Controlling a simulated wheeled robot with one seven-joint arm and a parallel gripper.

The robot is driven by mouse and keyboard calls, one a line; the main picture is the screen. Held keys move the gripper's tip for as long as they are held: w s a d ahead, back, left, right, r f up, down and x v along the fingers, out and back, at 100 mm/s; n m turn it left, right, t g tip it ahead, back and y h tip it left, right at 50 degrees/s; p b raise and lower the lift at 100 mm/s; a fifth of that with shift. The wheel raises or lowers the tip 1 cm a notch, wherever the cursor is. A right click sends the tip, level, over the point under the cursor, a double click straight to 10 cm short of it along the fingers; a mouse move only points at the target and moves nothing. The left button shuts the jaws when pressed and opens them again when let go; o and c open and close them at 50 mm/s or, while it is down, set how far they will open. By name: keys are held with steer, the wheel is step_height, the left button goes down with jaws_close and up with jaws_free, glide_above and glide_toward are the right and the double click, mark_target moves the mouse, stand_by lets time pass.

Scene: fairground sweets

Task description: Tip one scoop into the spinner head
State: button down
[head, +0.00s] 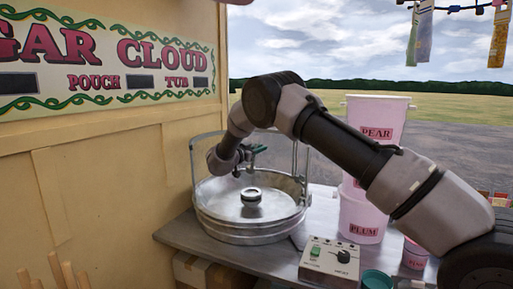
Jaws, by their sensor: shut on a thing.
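The spinner head (251,197) is a small round metal piece with a dark opening, in the middle of a wide metal bowl (250,238). My gripper (246,161) is over the back left part of the bowl, above and slightly left of the spinner head in the picture, and apart from it. It is shut on a small teal thing that looks like the scoop (258,149). The scoop is small and partly hidden by the gripper, so its tilt and contents cannot be told. Any contents of the spinner head cannot be made out.
Metal uprights (294,160) rise around the bowl. A control box (330,262) with a green switch and a heat knob stands in front. Stacked pink tubs (362,215) stand right, partly behind my arm. A small pink tub (415,253) and a teal container (377,280) are at front right.

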steer(key=s+d+f+m, duration=0.1)
steer(key=d+f+m, duration=0.1)
steer(key=f+m, duration=0.4)
steer(key=s+d+f+m, duration=0.2)
steer(key=f+m, duration=0.4)
steer(key=m, duration=0.5)
steer(key=shift+s+d+f+m, duration=0.15)
steer(key=shift+d+f+m, duration=0.15)
steer(key=shift+d+f, duration=0.1)
